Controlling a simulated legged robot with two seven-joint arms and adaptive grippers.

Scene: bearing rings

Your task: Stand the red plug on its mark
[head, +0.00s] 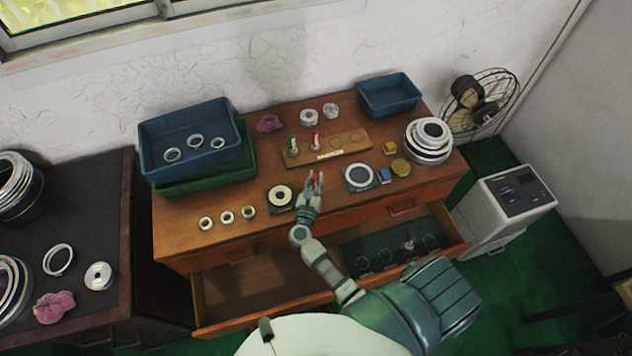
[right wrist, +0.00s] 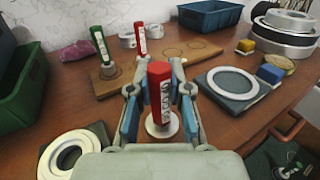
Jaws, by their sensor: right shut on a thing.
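My right gripper (head: 312,187) is shut on a red plug (head: 319,178) with a white label, above the front part of the desk. In the right wrist view the red plug (right wrist: 159,95) stands upright between the blue finger pads. A pale round disc (right wrist: 162,126) shows below it; I cannot tell whether it touches the desk. A wooden board (head: 341,148) lies beyond the gripper. On its left part stand a green plug (right wrist: 99,45) and another red plug (right wrist: 141,38). Round outline marks (right wrist: 196,44) show on its right part. My left gripper is out of view.
A dark plate with a ring (head: 280,196) lies left of my gripper, and another plate with a ring (head: 359,177) lies right. Small rings (head: 227,217) lie further left. Blue bins (head: 388,95) and stacked rings (head: 430,138) stand around the edges. Open drawers (head: 390,252) jut out below.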

